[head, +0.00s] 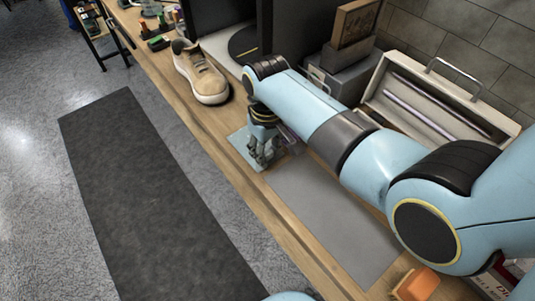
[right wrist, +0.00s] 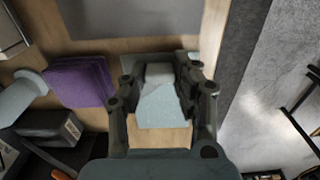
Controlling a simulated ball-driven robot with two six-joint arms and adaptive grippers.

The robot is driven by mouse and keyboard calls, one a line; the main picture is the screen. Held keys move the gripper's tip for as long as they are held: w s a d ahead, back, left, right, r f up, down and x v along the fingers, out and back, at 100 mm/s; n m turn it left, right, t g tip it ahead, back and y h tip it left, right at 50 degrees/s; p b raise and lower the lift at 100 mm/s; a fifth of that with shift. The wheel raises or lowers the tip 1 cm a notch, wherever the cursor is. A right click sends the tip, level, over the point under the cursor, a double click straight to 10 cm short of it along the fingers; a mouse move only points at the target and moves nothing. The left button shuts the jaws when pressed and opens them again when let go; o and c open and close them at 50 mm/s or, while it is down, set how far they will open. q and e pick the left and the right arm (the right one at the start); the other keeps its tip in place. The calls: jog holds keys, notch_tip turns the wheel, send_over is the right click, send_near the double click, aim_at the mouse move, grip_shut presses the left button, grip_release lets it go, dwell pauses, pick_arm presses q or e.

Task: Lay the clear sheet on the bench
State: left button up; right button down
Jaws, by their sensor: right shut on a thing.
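The clear sheet (head: 241,146) is a pale bluish, see-through square at the front edge of the wooden bench (head: 205,122). My right gripper (head: 262,158) points down over it and is shut on it. In the right wrist view the sheet (right wrist: 163,108) shows between and beyond the two fingers, with bench wood around it. The sheet is flat and close to the bench top; I cannot tell whether it touches all over. The fingers hide part of it. My left gripper is out of view.
A grey mat (head: 330,220) lies on the bench to the right of the sheet. A beige sneaker (head: 203,75) stands to the left. A folded purple cloth (right wrist: 80,82) lies beside the gripper. An open case (head: 425,105) and boxes line the back.

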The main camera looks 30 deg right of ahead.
jog(key=shift+r, duration=0.15)
jog(key=shift+s, duration=0.1)
jog(key=c, duration=1.4)
grip_release()
jog(key=shift+f, duration=0.2)
jog(key=o, duration=0.4)
jog(key=shift+r, duration=0.35)
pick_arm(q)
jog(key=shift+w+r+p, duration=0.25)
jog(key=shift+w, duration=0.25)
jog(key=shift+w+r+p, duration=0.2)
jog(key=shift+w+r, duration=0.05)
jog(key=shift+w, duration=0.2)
pick_arm(e)
notch_tip(320, 180, up, 12)
jog(key=shift+f, duration=0.15)
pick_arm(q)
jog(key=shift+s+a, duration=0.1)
pick_arm(e)
jog(key=shift+f, duration=0.1)
